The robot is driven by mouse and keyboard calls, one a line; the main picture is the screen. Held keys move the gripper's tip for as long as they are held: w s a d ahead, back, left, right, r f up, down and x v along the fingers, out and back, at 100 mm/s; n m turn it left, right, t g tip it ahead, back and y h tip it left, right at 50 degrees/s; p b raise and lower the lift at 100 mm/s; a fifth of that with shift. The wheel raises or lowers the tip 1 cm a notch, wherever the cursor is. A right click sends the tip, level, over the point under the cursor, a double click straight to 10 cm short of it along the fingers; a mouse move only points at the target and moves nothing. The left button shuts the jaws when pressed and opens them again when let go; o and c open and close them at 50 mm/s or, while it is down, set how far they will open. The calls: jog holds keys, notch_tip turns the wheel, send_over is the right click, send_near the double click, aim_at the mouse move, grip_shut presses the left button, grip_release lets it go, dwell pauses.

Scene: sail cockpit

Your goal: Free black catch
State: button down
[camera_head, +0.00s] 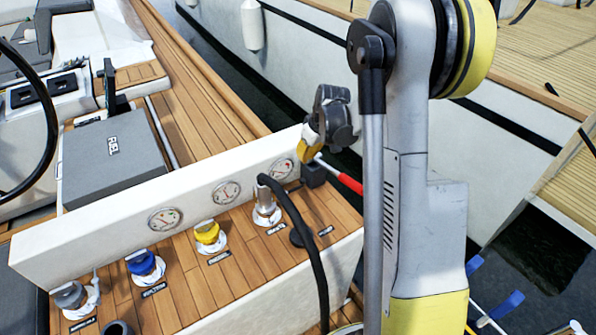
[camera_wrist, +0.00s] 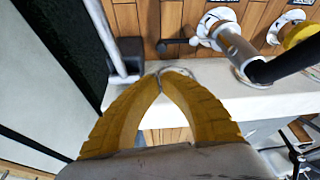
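A small black block (camera_head: 313,173), which looks like the catch, sits at the right end of the white gauge panel. A lever with a red grip (camera_head: 339,175) and a pale shaft extends beside it. In the wrist view the dark block (camera_wrist: 130,50) shows at upper left, with a grey bar beside it. My gripper (camera_head: 306,150) is just above and left of the block in the head view. In the wrist view its yellow fingers (camera_wrist: 161,74) curve together, tips meeting, with nothing visible between them. Whether they touch the panel's edge is unclear.
A black hose with a metal nozzle (camera_head: 265,208) stands in a deck filler. Yellow (camera_head: 207,233) and blue (camera_head: 142,263) caps sit left of it. The white panel (camera_head: 110,232) carries several gauges. A grey FUEL box (camera_head: 112,160) lies behind. Water and a white hull are at right.

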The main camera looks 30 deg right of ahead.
jog(key=b+x, duration=0.3)
jog(key=x, duration=0.7)
jog(key=shift+b, duration=0.35)
jog(key=shift+s, duration=0.1)
